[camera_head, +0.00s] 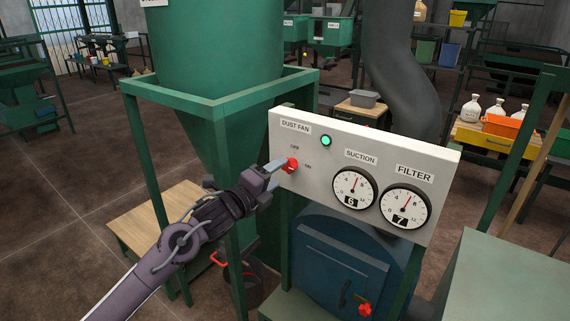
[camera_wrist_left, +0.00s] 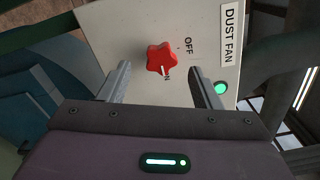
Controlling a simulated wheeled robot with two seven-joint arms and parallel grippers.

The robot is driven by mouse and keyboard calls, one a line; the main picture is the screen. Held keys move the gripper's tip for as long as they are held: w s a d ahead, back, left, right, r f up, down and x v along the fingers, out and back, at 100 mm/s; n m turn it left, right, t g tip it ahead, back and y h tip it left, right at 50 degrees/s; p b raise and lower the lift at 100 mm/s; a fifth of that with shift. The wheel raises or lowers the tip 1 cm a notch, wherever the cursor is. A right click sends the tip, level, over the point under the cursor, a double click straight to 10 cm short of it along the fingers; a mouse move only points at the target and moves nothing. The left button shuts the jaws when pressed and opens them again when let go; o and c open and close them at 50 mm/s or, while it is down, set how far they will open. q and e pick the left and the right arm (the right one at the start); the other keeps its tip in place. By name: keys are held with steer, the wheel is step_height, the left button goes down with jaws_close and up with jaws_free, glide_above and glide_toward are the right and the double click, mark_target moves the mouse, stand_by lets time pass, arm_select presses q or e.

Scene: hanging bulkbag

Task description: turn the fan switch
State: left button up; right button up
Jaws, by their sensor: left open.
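The fan switch, a red lobed knob (camera_head: 291,164), is on the left of a white panel (camera_head: 325,143) under the DUST FAN label (camera_head: 295,127). Its white mark points toward ON, as the left wrist view shows on the knob (camera_wrist_left: 160,57). A green lamp (camera_head: 326,141) above it looks lit. My left gripper (camera_head: 277,172) is open at the knob. In the left wrist view its fingers (camera_wrist_left: 161,77) stand on either side of the knob, with gaps showing. My right gripper is not in view.
SUCTION (camera_head: 354,187) and FILTER (camera_head: 405,206) gauges are right of the knob. A green hopper frame (camera_head: 157,165) stands behind my left arm. A blue drum door (camera_head: 340,262) with a red knob is below the panel. A wooden platform (camera_head: 150,220) is at left.

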mark_target(287, 167)
arm_select(q)
steer(key=p+x, duration=0.1)
steer(key=x, duration=0.2)
steer(key=shift+w+d+r, duration=0.2)
steer(key=shift+w+d, duration=0.05)
steer(key=shift+d, duration=0.1)
steer(key=shift+w+d+f, duration=0.15)
steer(key=shift+w+d, duration=0.05)
steer(key=shift+w, duration=0.25)
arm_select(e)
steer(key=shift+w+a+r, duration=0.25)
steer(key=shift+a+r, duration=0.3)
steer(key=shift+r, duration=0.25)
arm_select(q)
steer(key=c, duration=1)
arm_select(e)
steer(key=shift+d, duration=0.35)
